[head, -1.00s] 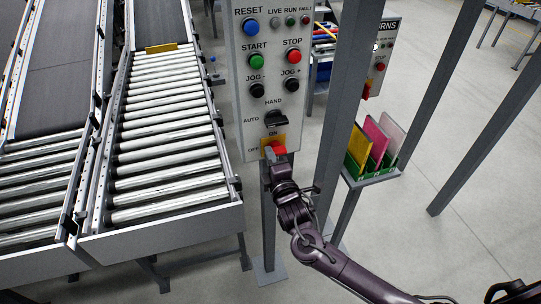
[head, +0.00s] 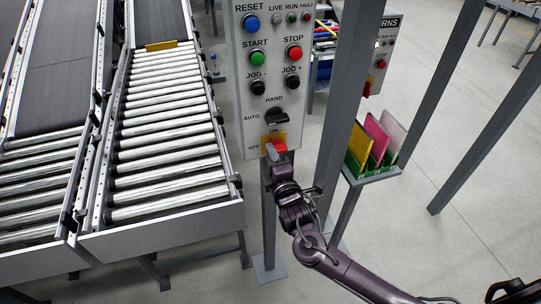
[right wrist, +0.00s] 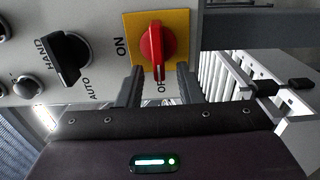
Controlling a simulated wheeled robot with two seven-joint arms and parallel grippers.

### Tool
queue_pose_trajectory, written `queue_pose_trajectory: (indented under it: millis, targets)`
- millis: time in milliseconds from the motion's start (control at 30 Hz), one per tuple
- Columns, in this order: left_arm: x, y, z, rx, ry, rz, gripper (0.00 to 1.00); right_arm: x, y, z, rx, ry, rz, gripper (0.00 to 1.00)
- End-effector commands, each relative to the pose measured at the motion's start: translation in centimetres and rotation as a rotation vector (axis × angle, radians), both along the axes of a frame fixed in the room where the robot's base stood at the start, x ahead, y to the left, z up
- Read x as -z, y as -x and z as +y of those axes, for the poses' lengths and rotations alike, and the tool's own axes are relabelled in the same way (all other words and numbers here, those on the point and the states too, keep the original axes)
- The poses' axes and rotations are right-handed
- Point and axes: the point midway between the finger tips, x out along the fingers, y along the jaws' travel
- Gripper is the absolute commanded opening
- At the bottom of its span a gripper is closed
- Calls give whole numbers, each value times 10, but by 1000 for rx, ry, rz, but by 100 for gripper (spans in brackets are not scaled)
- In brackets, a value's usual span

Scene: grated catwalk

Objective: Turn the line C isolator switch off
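The isolator switch is a red rotary handle (head: 279,148) on a yellow plate (head: 295,138) at the bottom of the grey control panel. No line C label is readable. In the right wrist view the red handle (right wrist: 156,50) stands lengthwise, its lower end at the OFF mark; ON is printed to its left. My right gripper (head: 276,160) is right in front of the switch. In the right wrist view its fingers (right wrist: 159,82) are apart, one on each side of the handle's lower end, with gaps visible. My left gripper is not in view.
Above the switch sits a black HAND/AUTO selector (head: 277,116), with several push buttons higher up. A grey post (head: 338,130) stands close to the panel's right. A roller conveyor (head: 165,135) is to the left. A rack of coloured boards (head: 375,145) is to the right.

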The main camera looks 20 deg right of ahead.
Motion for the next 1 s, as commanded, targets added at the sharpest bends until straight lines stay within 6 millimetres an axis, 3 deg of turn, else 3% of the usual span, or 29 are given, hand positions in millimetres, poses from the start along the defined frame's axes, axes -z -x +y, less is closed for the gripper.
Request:
queue_pose_trajectory:
  millis: [200,400,1000]
  targets:
    - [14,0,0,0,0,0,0,5,39,-1,-3,-1,3,33]
    - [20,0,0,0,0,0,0,3,63,-2,-2,0,2,33]
    - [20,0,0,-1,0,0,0,2,68,-2,-1,0,3,33]
